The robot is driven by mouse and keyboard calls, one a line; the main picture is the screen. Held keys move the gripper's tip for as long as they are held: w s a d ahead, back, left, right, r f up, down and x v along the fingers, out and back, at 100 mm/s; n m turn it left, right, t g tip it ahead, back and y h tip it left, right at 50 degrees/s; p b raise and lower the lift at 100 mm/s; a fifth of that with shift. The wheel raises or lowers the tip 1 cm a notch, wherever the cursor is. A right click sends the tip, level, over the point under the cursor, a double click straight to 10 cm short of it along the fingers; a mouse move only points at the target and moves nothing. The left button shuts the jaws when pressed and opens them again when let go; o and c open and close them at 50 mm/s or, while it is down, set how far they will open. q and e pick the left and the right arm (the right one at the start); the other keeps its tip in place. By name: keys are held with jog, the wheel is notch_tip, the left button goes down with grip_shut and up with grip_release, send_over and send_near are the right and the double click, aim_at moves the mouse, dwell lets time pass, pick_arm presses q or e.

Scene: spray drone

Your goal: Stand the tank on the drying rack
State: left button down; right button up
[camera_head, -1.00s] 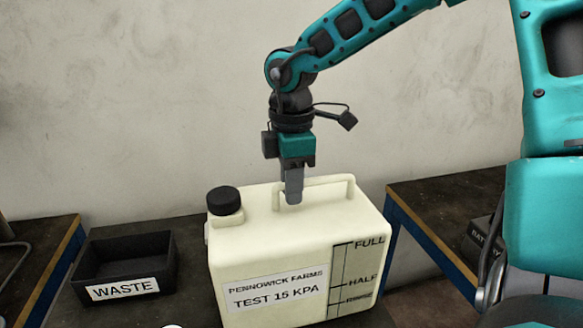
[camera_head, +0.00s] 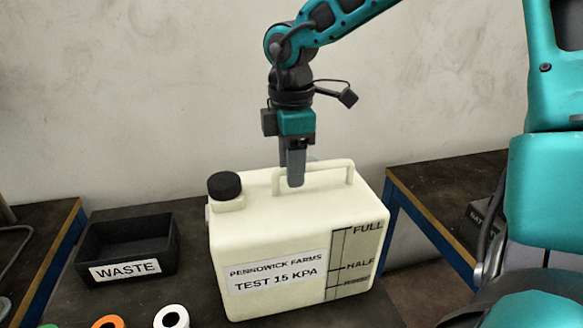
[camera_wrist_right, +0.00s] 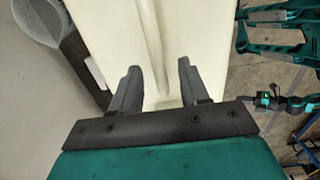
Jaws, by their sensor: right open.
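The tank (camera_head: 268,230) is a cream jug with a black cap (camera_head: 224,186), a top handle (camera_head: 330,168) and level marks on its side. It stands upright on the dark table in the head view. My right gripper (camera_head: 293,182) points down at the handle's left part. Its two fingers (camera_wrist_right: 157,85) are apart in the right wrist view, with the tank's cream surface (camera_wrist_right: 150,30) beyond them. I cannot tell whether the handle lies between them. My left gripper is not in view. I see no drying rack.
A black bin marked WASTE (camera_head: 126,251) stands left of the tank. Several rolls, one orange (camera_head: 108,321) and one white (camera_head: 171,317), lie at the front edge.

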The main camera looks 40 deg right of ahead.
notch_tip(320, 180, up, 11)
jog(key=shift+p, duration=0.45)
jog(key=shift+f, duration=0.1)
